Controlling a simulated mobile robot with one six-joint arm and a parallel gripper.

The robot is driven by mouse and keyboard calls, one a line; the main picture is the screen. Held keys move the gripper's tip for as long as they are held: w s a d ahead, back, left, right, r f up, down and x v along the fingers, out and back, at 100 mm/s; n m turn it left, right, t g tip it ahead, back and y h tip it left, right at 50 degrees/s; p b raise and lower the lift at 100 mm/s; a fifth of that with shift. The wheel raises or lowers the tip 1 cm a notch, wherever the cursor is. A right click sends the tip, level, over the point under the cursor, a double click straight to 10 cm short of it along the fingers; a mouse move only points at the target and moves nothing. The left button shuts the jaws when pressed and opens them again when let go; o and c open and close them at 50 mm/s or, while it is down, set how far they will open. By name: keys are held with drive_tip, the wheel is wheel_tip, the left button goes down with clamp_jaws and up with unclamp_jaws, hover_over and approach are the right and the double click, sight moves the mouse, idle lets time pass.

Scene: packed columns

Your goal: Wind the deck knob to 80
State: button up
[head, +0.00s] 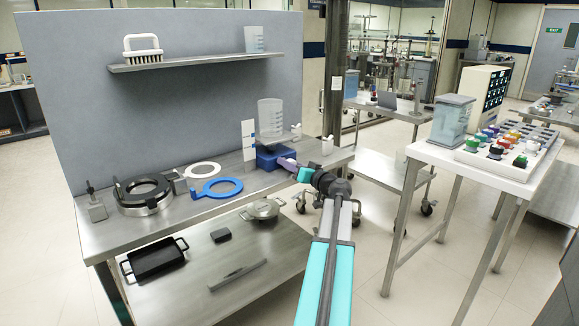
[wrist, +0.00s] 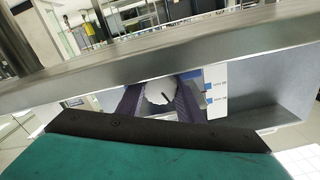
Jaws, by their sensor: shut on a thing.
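The deck knob (wrist: 158,93) is a white, scalloped round knob with a dark pointer line, seen in the wrist view. The purple fingers of my gripper (wrist: 159,101) stand on either side of it and are shut on it. In the head view my gripper (head: 287,163) reaches the right side of a blue block (head: 266,158) on the steel bench (head: 232,205), and hides the knob. A clear graduated beaker (head: 270,119) stands over the block. A white card with blue marks (head: 248,140) stands beside it; it shows in the wrist view (wrist: 216,90), its print too small to read.
A shelf (head: 195,62) hangs above. A white table (head: 483,158) stands further right.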

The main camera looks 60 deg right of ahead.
idle(0.3)
drive_tip(key=o, duration=1.1)
drive_tip(key=shift+c, duration=0.2)
drive_tip(key=shift+n+p, duration=0.3)
drive_tip(key=shift+n, duration=0.1)
